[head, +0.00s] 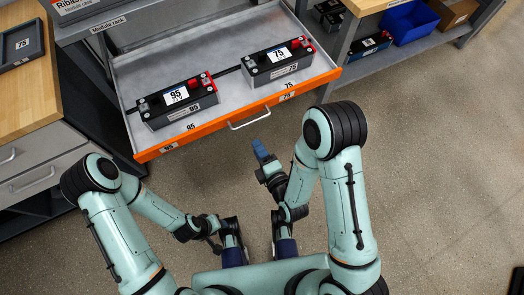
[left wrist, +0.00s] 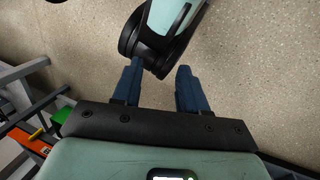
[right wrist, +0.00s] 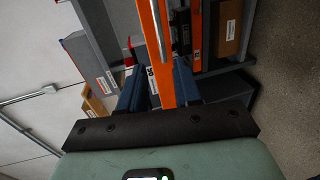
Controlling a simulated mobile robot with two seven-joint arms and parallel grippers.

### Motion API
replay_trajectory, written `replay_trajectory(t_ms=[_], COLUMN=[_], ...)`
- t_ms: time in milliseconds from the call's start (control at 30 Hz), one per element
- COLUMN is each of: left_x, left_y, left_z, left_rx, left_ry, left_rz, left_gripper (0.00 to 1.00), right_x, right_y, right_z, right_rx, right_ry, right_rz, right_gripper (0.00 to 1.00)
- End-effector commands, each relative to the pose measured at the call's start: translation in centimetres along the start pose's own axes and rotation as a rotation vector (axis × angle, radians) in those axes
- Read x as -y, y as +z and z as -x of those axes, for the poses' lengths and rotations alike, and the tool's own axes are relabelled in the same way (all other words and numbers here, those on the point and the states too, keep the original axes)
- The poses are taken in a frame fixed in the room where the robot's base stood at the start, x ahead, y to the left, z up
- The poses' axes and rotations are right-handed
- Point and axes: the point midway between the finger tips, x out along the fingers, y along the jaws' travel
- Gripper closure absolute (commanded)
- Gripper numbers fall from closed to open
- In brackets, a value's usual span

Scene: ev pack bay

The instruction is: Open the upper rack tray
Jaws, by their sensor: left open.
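The rack tray (head: 222,122) is slid out from the rack in the head view, showing its grey floor and orange front edge. A silver handle (head: 249,120) is on that front. Black modules marked 95 (head: 178,103) and 75 (head: 277,62) lie on the tray. My right gripper (head: 262,152) is just in front of the handle, apart from it in the head view. Its blue fingers are spread in the right wrist view (right wrist: 158,88), with an orange front (right wrist: 156,50) behind the gap. My left gripper (left wrist: 157,88) is open and empty in the left wrist view.
A wooden-topped bench (head: 28,95) with drawers stands at left. At right, a shelf (head: 412,62) holds a blue bin (head: 408,20), a brown box (head: 452,10) and dark modules. Speckled floor (head: 440,160) is clear at right. An arm link is close to my left fingers.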

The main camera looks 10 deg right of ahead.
Motion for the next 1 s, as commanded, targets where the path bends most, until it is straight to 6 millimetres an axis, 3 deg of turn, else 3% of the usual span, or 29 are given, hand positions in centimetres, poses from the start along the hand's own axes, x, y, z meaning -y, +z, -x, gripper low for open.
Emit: replay_trajectory(t_ms=[100,300,1000], left_x=[-0.5,-0.8,-0.8], left_y=[1.8,3.3,3.5], left_z=[1.6,2.5,2.5], left_rx=[0.051,0.094,0.1], left_ry=[0.002,0.002,0.002], left_rz=[-0.004,-0.006,-0.007], left_gripper=[0.57,0.57,0.57], right_x=[-0.2,0.0,0.4], right_y=[0.0,0.0,0.1], right_z=[0.8,1.4,1.4], right_rx=[-0.001,0.0,0.002], right_ry=[-0.003,-0.002,-0.014], right_rz=[0.0,-0.002,-0.02], right_gripper=[0.67,0.67,0.67])
